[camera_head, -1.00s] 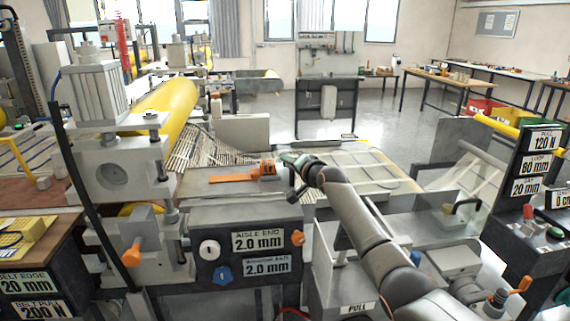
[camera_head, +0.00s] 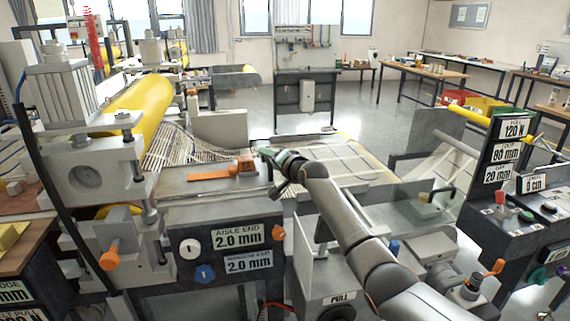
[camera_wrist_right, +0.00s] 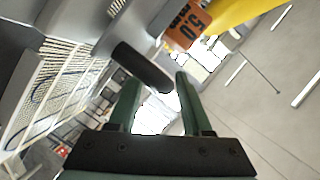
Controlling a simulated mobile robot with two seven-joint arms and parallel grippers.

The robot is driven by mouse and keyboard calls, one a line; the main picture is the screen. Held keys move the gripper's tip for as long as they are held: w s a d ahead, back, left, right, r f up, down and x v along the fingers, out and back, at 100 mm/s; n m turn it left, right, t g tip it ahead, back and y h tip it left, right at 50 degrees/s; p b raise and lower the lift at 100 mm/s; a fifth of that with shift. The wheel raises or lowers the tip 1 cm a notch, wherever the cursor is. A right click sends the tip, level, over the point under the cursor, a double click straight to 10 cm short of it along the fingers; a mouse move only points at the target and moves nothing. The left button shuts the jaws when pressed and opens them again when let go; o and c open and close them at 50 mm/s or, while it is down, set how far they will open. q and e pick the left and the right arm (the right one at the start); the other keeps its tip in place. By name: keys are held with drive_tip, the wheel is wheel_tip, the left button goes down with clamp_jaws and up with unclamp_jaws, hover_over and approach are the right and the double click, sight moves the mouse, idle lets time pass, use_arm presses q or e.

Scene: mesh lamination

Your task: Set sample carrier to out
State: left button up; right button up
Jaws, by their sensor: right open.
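My right gripper (camera_head: 267,154) has green fingers and is open in the head view, at the right end of a grey plate (camera_head: 205,184). In the right wrist view, the open fingers (camera_wrist_right: 156,90) point at a dark rounded bar (camera_wrist_right: 143,68), which looks like a handle. The bar lies just beyond or partly between the fingertips, and I cannot tell whether they touch. An orange piece (camera_head: 222,170) lies on the plate, left of the gripper. An orange part marked 5.0 (camera_wrist_right: 187,25) shows in the wrist view. I cannot tell which part is the sample carrier. My left gripper is out of view.
A yellow roller (camera_head: 143,105) and its grey machine frame stand at the left. A panel with 2.0 mm signs (camera_head: 238,237) is below the plate. A clear plate with a black handle (camera_head: 441,190) is at the right. Open floor (camera_head: 350,108) lies behind.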

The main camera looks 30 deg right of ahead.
drive_tip(key=v, duration=1.1)
drive_tip(key=shift+s, duration=0.2)
idle(0.4)
